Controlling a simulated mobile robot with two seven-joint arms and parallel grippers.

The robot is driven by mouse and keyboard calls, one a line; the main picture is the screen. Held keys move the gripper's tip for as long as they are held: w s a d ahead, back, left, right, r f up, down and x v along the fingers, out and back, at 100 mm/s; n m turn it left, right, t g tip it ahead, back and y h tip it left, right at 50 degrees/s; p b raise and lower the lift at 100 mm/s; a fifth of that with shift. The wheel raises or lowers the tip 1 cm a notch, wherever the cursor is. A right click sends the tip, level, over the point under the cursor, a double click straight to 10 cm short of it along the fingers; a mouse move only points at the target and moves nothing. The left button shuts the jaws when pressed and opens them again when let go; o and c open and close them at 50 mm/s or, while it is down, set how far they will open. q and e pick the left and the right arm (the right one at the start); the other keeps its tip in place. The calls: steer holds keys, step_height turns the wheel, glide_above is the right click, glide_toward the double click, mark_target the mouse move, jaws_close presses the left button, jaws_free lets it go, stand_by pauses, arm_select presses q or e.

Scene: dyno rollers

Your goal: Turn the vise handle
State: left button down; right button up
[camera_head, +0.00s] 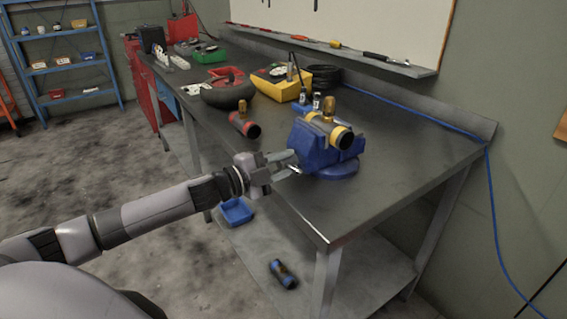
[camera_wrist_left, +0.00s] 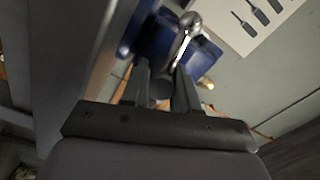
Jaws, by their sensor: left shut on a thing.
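The blue vise (camera_head: 322,150) is mounted at the front edge of the workbench and holds a dark cylindrical fitting with yellow bands and a brass top (camera_head: 332,127). My left gripper (camera_head: 290,166) is at the near left side of the vise, its fingers shut on the silver vise handle (camera_head: 295,169). In the left wrist view, the handle (camera_wrist_left: 187,30) shows as a bright metal bar with a rounded end in front of the blue vise body (camera_wrist_left: 203,57). The left fingers (camera_wrist_left: 161,80) reach toward it; the exact contact is hard to see. My right gripper is not in view.
The workbench (camera_head: 400,180) has free room right of the vise. A red cylindrical fitting (camera_head: 244,124), a yellow case (camera_head: 275,86) and a dark red-topped container (camera_head: 227,92) stand behind it. A blue bin (camera_head: 236,211) and a small cylinder (camera_head: 283,273) lie on the lower shelf.

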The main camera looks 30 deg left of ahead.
mark_target(279, 166)
arm_select(q)
steer(key=c, duration=0.9)
jaws_free()
steer(key=shift+o, duration=0.2)
steer(key=shift+b+v, duration=0.35)
steer(key=shift+v, duration=3.25)
